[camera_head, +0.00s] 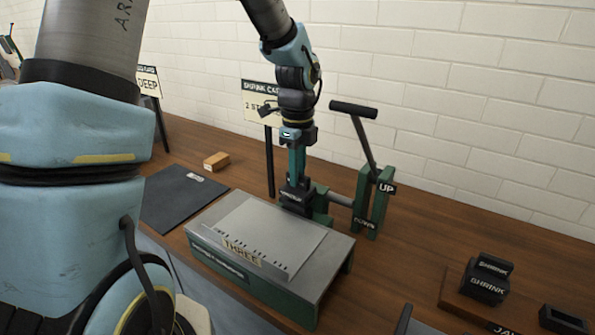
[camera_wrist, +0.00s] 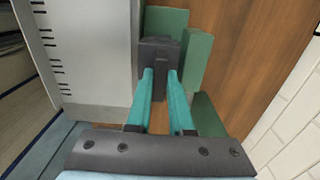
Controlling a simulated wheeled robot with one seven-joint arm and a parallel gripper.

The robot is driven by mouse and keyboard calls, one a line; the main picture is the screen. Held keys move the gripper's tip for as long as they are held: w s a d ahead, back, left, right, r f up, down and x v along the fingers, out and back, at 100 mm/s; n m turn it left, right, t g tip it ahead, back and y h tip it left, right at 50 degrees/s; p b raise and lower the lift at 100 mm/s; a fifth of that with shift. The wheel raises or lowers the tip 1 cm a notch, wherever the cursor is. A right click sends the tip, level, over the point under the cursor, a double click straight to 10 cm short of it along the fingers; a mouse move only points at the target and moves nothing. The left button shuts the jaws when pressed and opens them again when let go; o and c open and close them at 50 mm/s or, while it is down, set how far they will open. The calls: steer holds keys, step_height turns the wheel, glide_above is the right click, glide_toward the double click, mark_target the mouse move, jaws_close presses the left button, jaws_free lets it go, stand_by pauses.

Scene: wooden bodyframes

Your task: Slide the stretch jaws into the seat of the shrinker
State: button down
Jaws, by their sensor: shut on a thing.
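My gripper (camera_head: 297,176) points straight down over the back right corner of the grey-topped bench unit. It is shut on a dark block (camera_head: 297,199), which I take to be the stretch jaws; I can read no label on it. In the wrist view, my teal fingers (camera_wrist: 161,75) hold the block (camera_wrist: 158,52) between their tips. The green shrinker (camera_head: 371,200) stands just right of the block, with its lever raised and signs UP and DOWN. Its green parts also show beside and beyond the block in the wrist view (camera_wrist: 197,60). I cannot tell whether the block is in the seat.
The grey plate marked THREE (camera_head: 265,235) lies in front of my gripper. A block marked SHRINK (camera_head: 486,282) stands at right on a wooden board, near a dark tray (camera_head: 562,320). A sign post (camera_head: 269,165) stands close behind. A dark mat (camera_head: 180,198) lies left.

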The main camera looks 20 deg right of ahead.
steer(key=shift+f+b, duration=0.45)
steer(key=shift+f, duration=0.45)
steer(key=c, duration=0.7)
jaws_free()
steer(key=shift+f, duration=0.1)
step_height(320, 180, up, 11)
steer(key=shift+b, duration=0.8)
